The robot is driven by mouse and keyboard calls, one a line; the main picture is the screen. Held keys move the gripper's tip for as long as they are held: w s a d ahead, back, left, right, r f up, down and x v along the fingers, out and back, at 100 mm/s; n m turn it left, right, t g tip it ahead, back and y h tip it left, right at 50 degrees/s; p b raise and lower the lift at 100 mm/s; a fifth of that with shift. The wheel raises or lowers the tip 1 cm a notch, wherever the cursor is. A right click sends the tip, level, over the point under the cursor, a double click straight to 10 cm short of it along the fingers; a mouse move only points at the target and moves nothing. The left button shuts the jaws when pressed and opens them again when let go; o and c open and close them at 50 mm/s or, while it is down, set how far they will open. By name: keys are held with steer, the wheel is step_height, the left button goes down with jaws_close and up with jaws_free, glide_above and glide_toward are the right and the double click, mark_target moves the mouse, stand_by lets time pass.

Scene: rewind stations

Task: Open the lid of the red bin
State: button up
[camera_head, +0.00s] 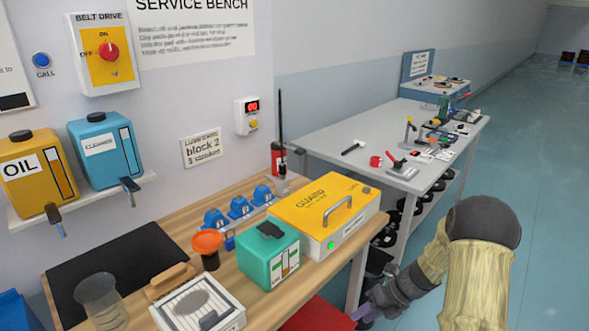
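A flat red surface (318,316) shows at the bottom edge, in front of the wooden bench. It looks like the top of the red bin, but most of it is cut off by the frame, so I cannot tell whether the lid is shut. My gripper (362,314) is low, just right of the red surface, with a purplish finger part pointing left towards it. The fingertips are small and partly cut off, so their opening and any contact with the red surface are unclear.
The wooden bench (222,292) holds a yellow guard box (312,225), a teal container (262,262), an orange funnel (207,243) and a glass jar (100,298). A grey table (330,140) with tools stands behind. Open floor (540,180) lies to the right.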

steer(key=s+a+r+n+t+h, duration=0.15)
steer(key=s+r+n+h, duration=0.45)
steer(key=n, duration=1.1)
steer(key=s+a+r+n+t+h, duration=0.1)
steer(key=s+a+r+n+h, duration=0.1)
steer(key=s+r+n, duration=1.1)
step_height(320, 180, up, 11)
steer(key=w+n+p, duration=0.2)
steer(key=n+p, duration=0.1)
steer(key=p, duration=1.2)
steer(key=shift+w+a+n, duration=0.15)
steer(key=shift+w+n, duration=0.05)
steer(key=shift+n, duration=0.1)
jaws_close()
steer(key=shift+w, duration=0.1)
